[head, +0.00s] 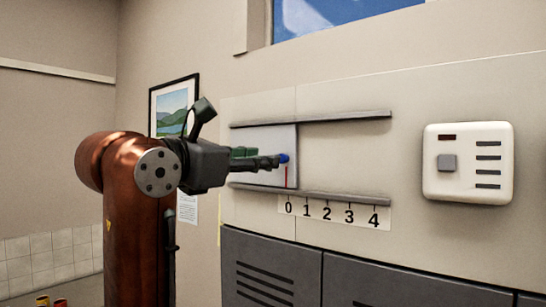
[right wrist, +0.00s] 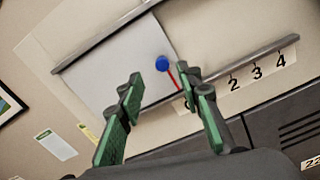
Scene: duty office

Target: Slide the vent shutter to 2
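The vent shutter (head: 262,140) is a pale grey plate between two horizontal rails on the wall. Its blue knob (head: 284,158) is at its right edge, and a red pointer line (head: 287,177) runs down from there to 0 on the number strip (head: 335,213). The shutter (right wrist: 115,75) and knob (right wrist: 162,63) also show in the right wrist view. My right gripper (head: 277,160) is in front of the shutter, close to the knob. In the wrist view its green-padded fingers are apart with nothing between them, and the knob appears beyond the fingertips. My left gripper is out of view.
The upper rail (head: 312,119) and lower rail (head: 340,197) extend right past the shutter. A white control box (head: 467,163) is on the wall at right. Grey lockers (head: 270,270) stand below. A framed picture (head: 172,108) hangs behind my arm.

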